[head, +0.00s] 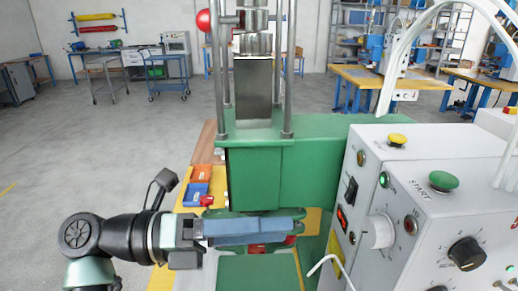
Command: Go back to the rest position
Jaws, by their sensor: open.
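My gripper (199,234) is at the lower left of the head view, level and pointing right toward the green press. It is open. A flat grey-blue bar (255,227) lies just beyond its fingers, under the green press head (255,175). The fingertips overlap the bar's left end in the picture, and I cannot tell whether they touch it. Part of the press base is hidden behind the bar and gripper.
A control box (430,210) with buttons and knobs fills the right side. An orange bin (203,174) and a blue bin (196,195) sit behind my gripper. Open floor (90,150) lies to the left. A blue cart (168,75) and workbenches stand farther back.

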